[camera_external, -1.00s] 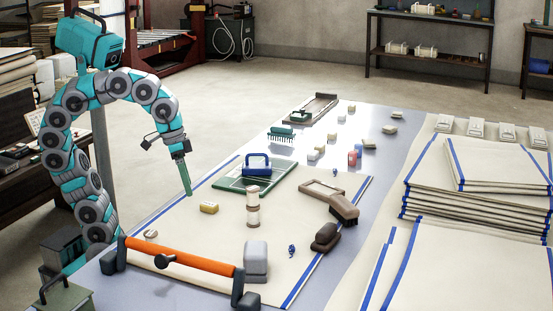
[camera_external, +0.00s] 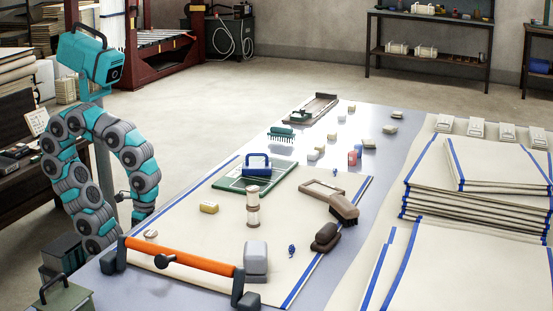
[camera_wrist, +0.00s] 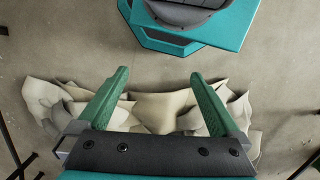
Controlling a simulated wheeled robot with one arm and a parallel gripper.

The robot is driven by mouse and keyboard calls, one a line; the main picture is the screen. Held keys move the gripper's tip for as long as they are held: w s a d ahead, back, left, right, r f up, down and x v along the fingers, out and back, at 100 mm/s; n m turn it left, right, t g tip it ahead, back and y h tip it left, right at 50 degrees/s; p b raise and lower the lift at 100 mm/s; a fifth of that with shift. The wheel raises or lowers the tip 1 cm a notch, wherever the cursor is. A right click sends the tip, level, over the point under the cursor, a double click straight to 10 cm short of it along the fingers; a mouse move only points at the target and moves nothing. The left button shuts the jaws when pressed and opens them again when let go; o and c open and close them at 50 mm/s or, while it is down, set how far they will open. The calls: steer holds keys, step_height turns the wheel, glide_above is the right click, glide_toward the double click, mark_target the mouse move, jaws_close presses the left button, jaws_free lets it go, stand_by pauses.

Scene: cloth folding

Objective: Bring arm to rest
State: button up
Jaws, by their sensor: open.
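My gripper (camera_wrist: 155,100) shows in the wrist view with its two green fingers spread apart and nothing between them. Below the fingers is the concrete floor with a crumpled heap of cream cloth (camera_wrist: 165,108) on it. In the external view my arm is bent down close to its column, left of the table, and the fingers are hidden behind the table edge. A cream cloth (camera_external: 190,232) with blue edge stripes lies flat on the table.
On the cloth are an orange bar (camera_external: 180,255), a grey block (camera_external: 256,258), a yellow block (camera_external: 209,207), a brush (camera_external: 343,208) and a green board (camera_external: 240,184). Folded cloths (camera_external: 470,205) are stacked at the right. The table's left edge is close to my arm.

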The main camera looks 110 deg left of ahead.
step_height(320, 180, down, 6)
steer(key=s+m+b, duration=0.1)
steer(key=m+b, duration=0.1)
step_height(320, 180, up, 14)
steer(key=p, duration=1.3)
steer(key=shift+y+p, duration=0.3)
steer(key=shift+y, duration=0.1)
steer(key=shift+a, duration=0.1)
